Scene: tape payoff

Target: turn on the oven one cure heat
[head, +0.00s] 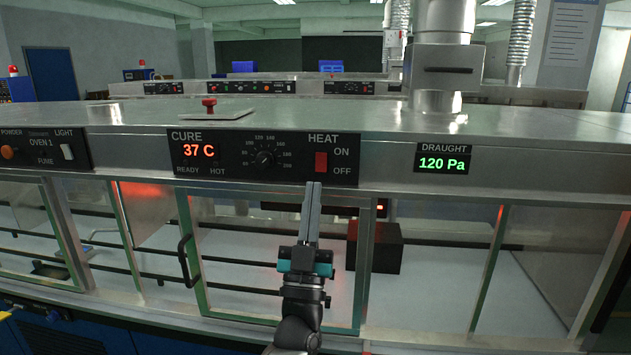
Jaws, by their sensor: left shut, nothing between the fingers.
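The CURE panel (228,158) of oven 1 is a black strip on the front of the steel hood, with a red display (199,150) reading 37 C. The red HEAT rocker switch (321,161) sits at its right, beside the ON and OFF labels. I cannot tell which way the rocker is tipped. The temperature dial (265,158) is left of it. My left gripper (312,188) is shut and empty, pointing up, its tips just below the rocker in the picture. I cannot tell whether it touches the panel. My right gripper is not in view.
A glass sash with a black handle (187,261) is behind my left arm. A dark box (374,247) stands inside the hood. A draught display (443,161) reads 120 Pa. A LIGHT switch (67,152) is at the left. A red knob (209,103) stands on the hood top.

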